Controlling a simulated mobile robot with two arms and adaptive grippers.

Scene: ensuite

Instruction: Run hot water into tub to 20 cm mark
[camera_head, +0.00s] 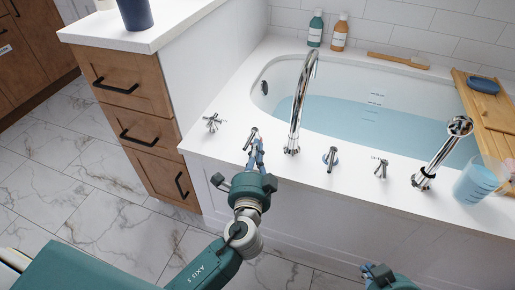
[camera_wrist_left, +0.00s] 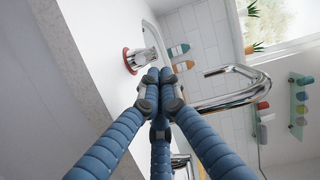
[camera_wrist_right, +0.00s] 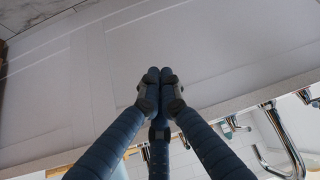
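The white tub (camera_head: 236,90) holds blue water (camera_head: 345,112); dark marks (camera_head: 376,95) on its far wall are too small to read. No stream shows from the chrome spout (camera_head: 300,98). A short chrome handle (camera_head: 251,138) stands on the rim left of the spout, just beyond my left gripper (camera_head: 258,152). In the left wrist view, my left gripper (camera_wrist_left: 160,76) has its fingertips together beside a chrome handle with a red ring (camera_wrist_left: 135,62); contact is unclear. My right gripper (camera_head: 374,270) is low in front of the tub, fingertips together in its wrist view (camera_wrist_right: 160,76).
Cross handles (camera_head: 213,121) (camera_head: 381,168), another short handle (camera_head: 331,158) and a hand shower (camera_head: 440,155) line the rim. A clear blue-tinted cup (camera_head: 475,183) stands right, near the wooden tray (camera_head: 490,105). A drawer cabinet (camera_head: 130,115) stands left.

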